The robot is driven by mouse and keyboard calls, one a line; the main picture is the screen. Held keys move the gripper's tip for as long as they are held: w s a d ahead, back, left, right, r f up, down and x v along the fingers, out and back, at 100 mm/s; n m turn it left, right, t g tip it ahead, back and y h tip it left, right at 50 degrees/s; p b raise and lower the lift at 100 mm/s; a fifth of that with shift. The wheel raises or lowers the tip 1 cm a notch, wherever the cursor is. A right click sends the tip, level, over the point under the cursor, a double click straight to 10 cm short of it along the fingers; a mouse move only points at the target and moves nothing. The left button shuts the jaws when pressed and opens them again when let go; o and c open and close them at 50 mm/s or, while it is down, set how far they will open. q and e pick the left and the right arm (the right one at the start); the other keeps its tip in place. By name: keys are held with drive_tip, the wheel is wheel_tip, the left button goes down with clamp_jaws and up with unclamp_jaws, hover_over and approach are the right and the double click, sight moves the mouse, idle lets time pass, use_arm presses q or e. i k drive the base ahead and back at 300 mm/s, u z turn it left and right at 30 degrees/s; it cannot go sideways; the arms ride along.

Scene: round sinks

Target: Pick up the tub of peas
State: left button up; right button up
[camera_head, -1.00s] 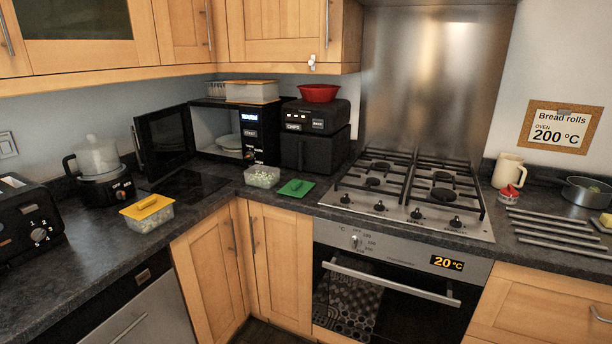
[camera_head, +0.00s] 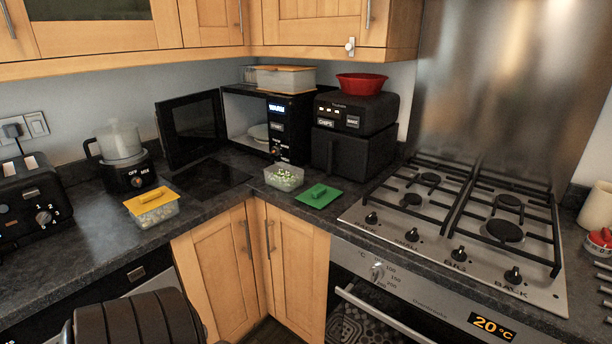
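An open clear tub (camera_head: 284,178) with small green and pale bits in it, which look like peas, stands on the dark worktop in front of the microwave. A green lid (camera_head: 318,196) lies flat on the worktop just right of it. A second clear tub (camera_head: 158,217) with a yellow lid (camera_head: 151,201) on it stands further left near the worktop's edge; its contents are pale and hard to make out. A dark ribbed part of my own body shows at the bottom left. Neither gripper's fingers are in view.
The microwave (camera_head: 273,122) is open, its door (camera_head: 192,128) swung left, with plates inside. A black air fryer (camera_head: 354,128) with a red bowl (camera_head: 362,83) stands right of it. A blender (camera_head: 122,158) and toaster (camera_head: 28,208) are at left, the gas hob (camera_head: 463,222) at right.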

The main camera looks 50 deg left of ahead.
sight(284, 177)
drive_tip(key=u, duration=0.4)
drive_tip(key=i, duration=0.75)
drive_tip(key=u, duration=0.65)
